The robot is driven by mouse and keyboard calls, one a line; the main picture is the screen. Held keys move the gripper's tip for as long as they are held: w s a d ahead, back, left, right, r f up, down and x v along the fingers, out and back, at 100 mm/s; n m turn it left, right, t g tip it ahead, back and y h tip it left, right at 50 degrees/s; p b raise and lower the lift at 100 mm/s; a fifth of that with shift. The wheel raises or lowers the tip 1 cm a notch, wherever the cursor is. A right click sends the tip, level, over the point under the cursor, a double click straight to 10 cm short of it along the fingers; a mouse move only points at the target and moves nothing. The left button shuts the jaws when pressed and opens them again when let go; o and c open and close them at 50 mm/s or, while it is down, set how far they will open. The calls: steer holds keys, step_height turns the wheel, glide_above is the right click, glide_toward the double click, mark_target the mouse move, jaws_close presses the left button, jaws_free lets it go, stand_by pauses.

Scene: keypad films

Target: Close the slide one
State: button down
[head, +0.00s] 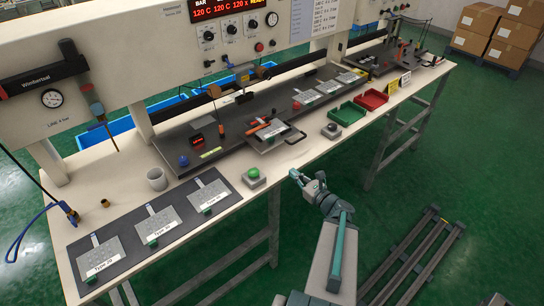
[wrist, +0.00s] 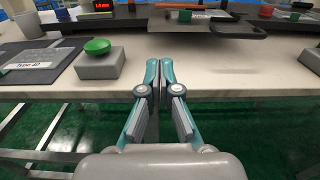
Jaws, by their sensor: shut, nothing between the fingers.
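A dark sliding plate (head: 271,145) sticks out toward the bench's front edge at the middle station. A pale card and an orange-red part lie on it, and a thin handle shows at its front right corner. In the wrist view the plate (wrist: 205,28) lies ahead and slightly right, beyond my fingertips. My gripper (head: 295,174) is at the bench's front edge, in front of the plate and apart from it. In the wrist view my gripper (wrist: 160,70) has its fingers together and holds nothing.
A grey box with a green button (head: 254,174) stands left of my gripper; another button box (head: 331,131) stands right. Green (head: 347,113) and red (head: 371,99) trays lie farther right. A black mat (head: 125,272) with cards and a mug (head: 156,179) are left.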

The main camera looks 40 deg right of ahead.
mark_target(266, 151)
steer(key=w, duration=0.8)
steer(key=w+b, duration=0.1)
steer(key=w, duration=0.3)
steer(key=shift+w+a, duration=0.35)
steer(key=shift+w, duration=0.05)
steer(key=shift+w+a+f, duration=0.1)
steer(key=shift+w, duration=0.5)
